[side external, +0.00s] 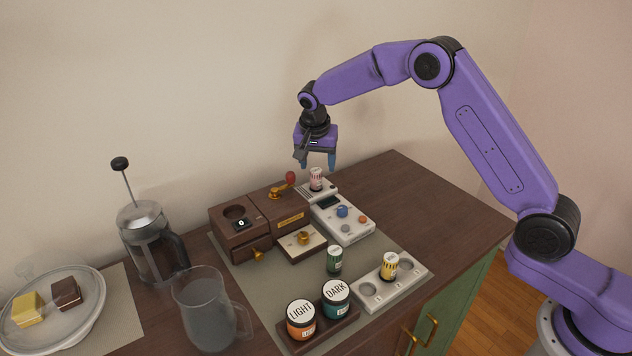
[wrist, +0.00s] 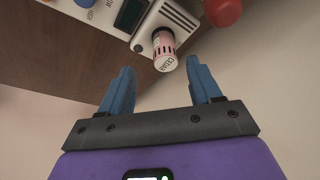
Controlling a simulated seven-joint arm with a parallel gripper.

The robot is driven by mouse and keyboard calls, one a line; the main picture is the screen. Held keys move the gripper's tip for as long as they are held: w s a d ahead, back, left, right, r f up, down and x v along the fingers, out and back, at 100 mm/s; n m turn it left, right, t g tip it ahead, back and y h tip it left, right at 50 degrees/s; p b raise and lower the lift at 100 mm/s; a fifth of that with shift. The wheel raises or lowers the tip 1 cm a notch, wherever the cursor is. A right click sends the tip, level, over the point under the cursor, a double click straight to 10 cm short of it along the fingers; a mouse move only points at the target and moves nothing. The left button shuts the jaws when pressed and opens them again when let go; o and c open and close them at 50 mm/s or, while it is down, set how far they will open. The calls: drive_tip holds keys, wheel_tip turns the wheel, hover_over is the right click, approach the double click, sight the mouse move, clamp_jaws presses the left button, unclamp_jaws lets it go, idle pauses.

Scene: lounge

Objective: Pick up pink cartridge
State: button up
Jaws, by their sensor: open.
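The pink cartridge (side external: 316,179) stands upright at the back end of a white and grey device (side external: 341,218) with a small screen and knobs. In the wrist view the cartridge (wrist: 163,48), with a white top lettered "CEDAR", is ahead of the fingertips and between their lines, a little toward the right finger. My gripper (side external: 318,163) is above the cartridge with its fingers pointing down. In the wrist view my gripper (wrist: 160,78) is open with blue fingers apart, and nothing is between them.
A wooden grinder box (side external: 287,209) with a red-knobbed crank (side external: 290,178) stands close left of the cartridge. A green cartridge (side external: 334,260) and a yellow one (side external: 389,266) stand nearer the front, the yellow in a white holder (side external: 410,284). The cabinet top (side external: 430,190) at right is clear.

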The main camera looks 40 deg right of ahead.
sight(316, 170)
drive_tip(key=shift+w+x, duration=0.2)
drive_tip(key=shift+x, duration=1.45)
drive_tip(key=shift+w+x, duration=0.2)
drive_tip(key=shift+x, duration=1.45)
drive_tip(key=shift+a, duration=0.1)
drive_tip(key=c, duration=1.1)
